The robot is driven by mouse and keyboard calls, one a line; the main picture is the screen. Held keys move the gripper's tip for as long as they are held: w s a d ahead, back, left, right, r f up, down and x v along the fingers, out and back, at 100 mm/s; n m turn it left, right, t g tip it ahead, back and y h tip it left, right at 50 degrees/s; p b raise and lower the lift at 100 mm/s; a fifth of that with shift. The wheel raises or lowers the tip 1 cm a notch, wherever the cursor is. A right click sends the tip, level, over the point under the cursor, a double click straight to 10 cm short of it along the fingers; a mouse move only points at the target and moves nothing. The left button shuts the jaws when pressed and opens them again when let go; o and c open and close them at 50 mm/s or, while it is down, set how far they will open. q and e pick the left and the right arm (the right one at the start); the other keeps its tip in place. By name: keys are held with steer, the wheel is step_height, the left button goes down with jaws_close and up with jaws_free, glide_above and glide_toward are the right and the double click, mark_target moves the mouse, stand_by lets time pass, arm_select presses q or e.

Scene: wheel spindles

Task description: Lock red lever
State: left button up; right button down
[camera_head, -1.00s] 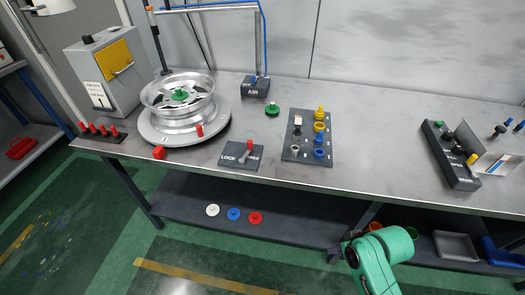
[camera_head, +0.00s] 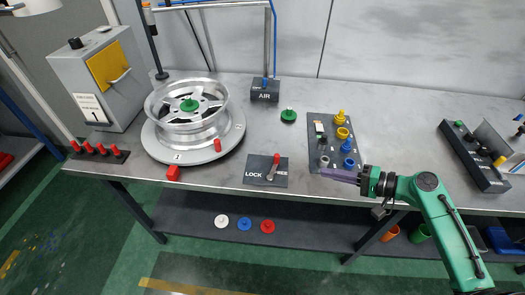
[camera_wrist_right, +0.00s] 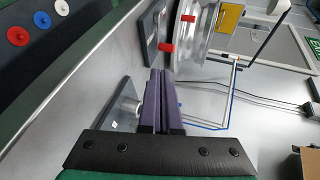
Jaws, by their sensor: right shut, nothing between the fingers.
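The red lever (camera_head: 273,168) stands on a dark plate (camera_head: 253,178) marked LOCK on the left and FREE on the right. Its red tip leans up and right, toward the FREE side, and partly covers that word. My right gripper (camera_head: 321,170) is shut and empty, its purple fingers pointing left toward the lever, a short gap to the right of it. In the right wrist view the shut fingers (camera_wrist_right: 160,72) point at the plate (camera_wrist_right: 149,32), with the lever's red tip (camera_wrist_right: 166,47) just beyond them. My left gripper is not in view.
A dark board (camera_head: 316,128) with coloured pegs and rings lies beside and partly under my right gripper. A silver wheel (camera_head: 187,105) sits on a round turntable (camera_head: 228,148) at left. A green knob (camera_head: 289,115) stands behind.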

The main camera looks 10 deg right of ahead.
steer(key=shift+w+a, duration=0.25)
steer(key=shift+s+d+r+t, duration=0.2)
steer(key=shift+s+d+t, duration=0.1)
steer(key=shift+s+d, duration=0.75)
steer(key=shift+w+a, duration=0.1)
steer(key=shift+w, duration=0.2)
steer(key=p, duration=0.2)
glide_toward(273, 167)
steer(key=w, duration=0.1)
steer(key=w+a+p, duration=0.1)
steer(key=w, duration=0.1)
steer(key=w+a+p, duration=0.1)
steer(key=shift+w+r, duration=0.2)
steer(key=shift+w+a+f, duration=0.15)
steer(key=shift+w+a, duration=0.15)
steer(key=shift+a, duration=0.1)
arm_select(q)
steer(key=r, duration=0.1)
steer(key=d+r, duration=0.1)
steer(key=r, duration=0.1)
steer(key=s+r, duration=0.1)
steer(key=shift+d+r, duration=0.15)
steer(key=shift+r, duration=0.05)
arm_select(e)
steer(key=shift+d, duration=0.1)
